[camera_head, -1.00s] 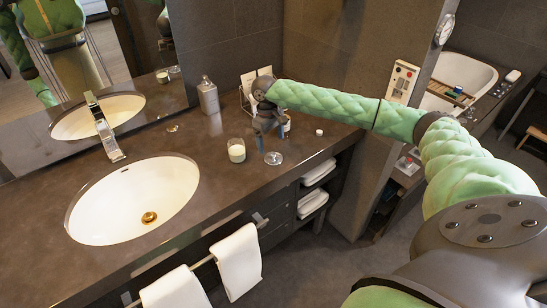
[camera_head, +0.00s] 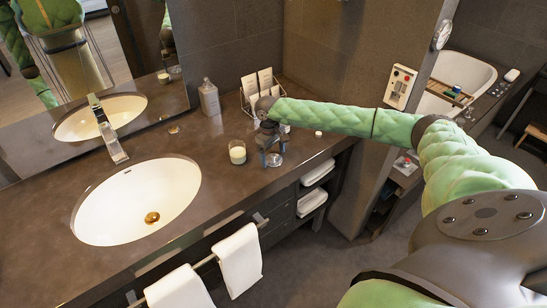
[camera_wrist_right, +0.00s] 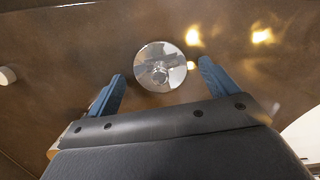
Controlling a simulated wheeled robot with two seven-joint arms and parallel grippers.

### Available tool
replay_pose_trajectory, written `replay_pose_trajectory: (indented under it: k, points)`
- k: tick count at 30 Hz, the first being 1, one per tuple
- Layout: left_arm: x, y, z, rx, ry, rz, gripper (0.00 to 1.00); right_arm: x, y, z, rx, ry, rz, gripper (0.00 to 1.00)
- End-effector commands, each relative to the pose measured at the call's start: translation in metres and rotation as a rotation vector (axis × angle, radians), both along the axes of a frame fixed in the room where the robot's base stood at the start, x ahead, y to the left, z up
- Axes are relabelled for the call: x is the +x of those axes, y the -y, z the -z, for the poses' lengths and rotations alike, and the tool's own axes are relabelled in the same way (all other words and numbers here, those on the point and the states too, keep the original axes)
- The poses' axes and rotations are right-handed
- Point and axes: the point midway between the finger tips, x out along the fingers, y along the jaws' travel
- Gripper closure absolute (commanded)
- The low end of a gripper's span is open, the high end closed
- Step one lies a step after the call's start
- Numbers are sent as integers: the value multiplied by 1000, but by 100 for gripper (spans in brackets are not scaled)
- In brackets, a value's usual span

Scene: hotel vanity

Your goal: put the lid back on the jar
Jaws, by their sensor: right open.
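The jar (camera_head: 237,152) is a small clear glass with pale, cream-coloured contents, upright and open-topped on the dark counter. The lid (camera_head: 274,160) is a shiny round silver disc on the counter to the right of the jar. It also shows in the right wrist view (camera_wrist_right: 160,66), with a small knob at its middle. My right gripper (camera_head: 272,153) points down above the lid and partly hides it in the head view. In the wrist view its two blue fingers (camera_wrist_right: 161,76) are spread wide, with the lid ahead between their tips. My left gripper is out of view.
A white sink (camera_head: 130,205) with a tall tap lies left of the jar. A soap bottle (camera_head: 209,98) and a wire rack with cards (camera_head: 258,84) stand behind. A small white object (camera_head: 319,133) lies right of the lid. Towels hang at the counter's front.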

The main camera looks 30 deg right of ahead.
Motion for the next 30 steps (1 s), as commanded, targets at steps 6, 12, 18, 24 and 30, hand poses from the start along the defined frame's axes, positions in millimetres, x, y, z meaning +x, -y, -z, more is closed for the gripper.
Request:
replay_pose_trajectory:
  k: [6,12,18,24,30]
  points:
    - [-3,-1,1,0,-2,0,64,-1,0,4,0,-1,0,14]
    - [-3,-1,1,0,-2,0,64,-1,0,4,0,0,-1,14]
    - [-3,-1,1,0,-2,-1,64,-1,0,3,0,0,-1,51]
    - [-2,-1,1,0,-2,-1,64,0,0,3,-1,0,-1,61]
    - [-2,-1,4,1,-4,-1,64,0,0,1,0,1,-1,61]
